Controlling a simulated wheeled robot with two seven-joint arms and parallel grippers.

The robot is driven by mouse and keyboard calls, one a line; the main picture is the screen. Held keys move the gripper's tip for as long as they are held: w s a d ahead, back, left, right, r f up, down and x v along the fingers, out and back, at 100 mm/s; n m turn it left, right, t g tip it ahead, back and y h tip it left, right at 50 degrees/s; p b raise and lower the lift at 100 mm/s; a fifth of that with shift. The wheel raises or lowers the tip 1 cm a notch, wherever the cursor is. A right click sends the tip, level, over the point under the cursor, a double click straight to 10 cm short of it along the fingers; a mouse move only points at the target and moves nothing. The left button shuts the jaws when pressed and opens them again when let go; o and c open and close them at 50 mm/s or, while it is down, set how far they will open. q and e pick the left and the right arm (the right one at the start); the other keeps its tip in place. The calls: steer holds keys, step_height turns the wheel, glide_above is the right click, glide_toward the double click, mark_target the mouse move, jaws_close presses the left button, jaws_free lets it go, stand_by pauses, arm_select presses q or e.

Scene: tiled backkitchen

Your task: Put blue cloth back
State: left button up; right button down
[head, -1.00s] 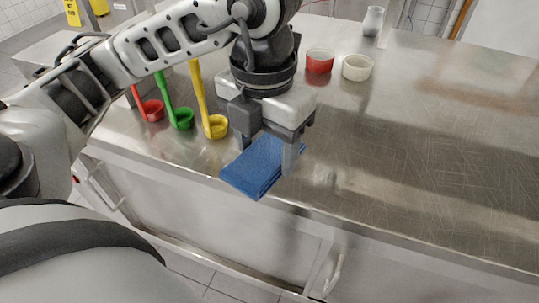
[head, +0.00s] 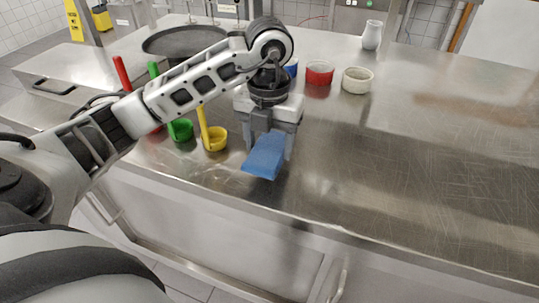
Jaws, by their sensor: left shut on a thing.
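The blue cloth (head: 264,159) is a folded rectangular pad over the steel counter, near its front edge. My left gripper (head: 269,147) is shut on the blue cloth, with one finger on each side of it. The cloth's near end sticks out toward me; its far end is hidden by the gripper. I cannot tell whether the cloth touches the counter. My right gripper is not in view.
Green (head: 181,129) and yellow (head: 214,138) ladles stand left of the cloth, with a red one partly behind my arm. Red (head: 319,72) and white (head: 357,79) bowls and a white jug (head: 372,35) stand behind. The counter (head: 430,150) is clear on the right.

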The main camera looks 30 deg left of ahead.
mark_target(269, 143)
arm_select(q)
steer(key=shift+w+a+f, duration=0.1)
steer(key=shift+w+f, duration=0.05)
steer(key=shift+f, duration=0.05)
steer(key=f, duration=0.2)
steer(key=f+p, duration=0.1)
steer(key=shift+w+a+f, duration=0.1)
steer(key=shift+w+a, duration=0.05)
steer(key=shift+w, duration=0.1)
steer(key=shift+f, duration=0.45)
steer(key=o, duration=0.9)
steer(key=shift+o, duration=0.2)
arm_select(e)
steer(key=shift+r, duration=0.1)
arm_select(q)
steer(key=shift+r, duration=0.1)
